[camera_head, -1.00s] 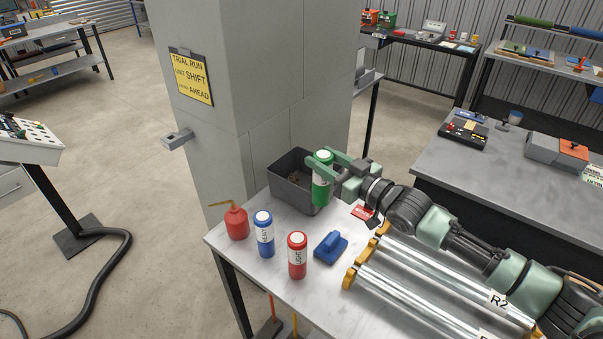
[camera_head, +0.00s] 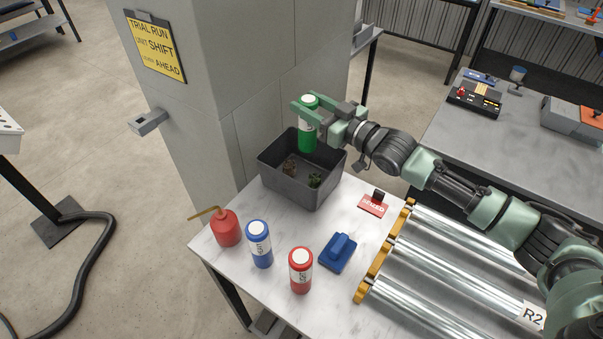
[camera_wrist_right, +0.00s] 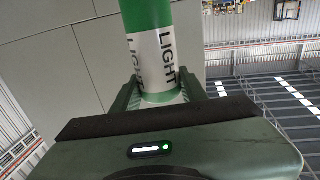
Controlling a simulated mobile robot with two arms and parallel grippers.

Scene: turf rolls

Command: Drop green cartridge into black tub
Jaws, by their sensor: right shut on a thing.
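The green cartridge (camera_head: 308,138), with a white label and white cap, is upright in my right gripper (camera_head: 307,110). The gripper is shut on it near its top. The black tub (camera_head: 300,191) is a dark open box at the far end of the table. In the head view the cartridge's lower end shows over the tub's back part, and it seems raised above the tub's floor. A few small dark and greenish bits lie in the tub. In the right wrist view the cartridge (camera_wrist_right: 150,52) stands between the fingers, its label reading LIGHT. My left gripper is not in view.
A red oil can (camera_head: 226,230), a blue cartridge (camera_head: 260,245) and a red cartridge (camera_head: 301,271) stand in front of the tub. A blue block (camera_head: 338,252) and a red tag (camera_head: 372,205) lie nearby. Metal rollers (camera_head: 450,265) fill the right. A pillar (camera_head: 215,110) rises behind the tub.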

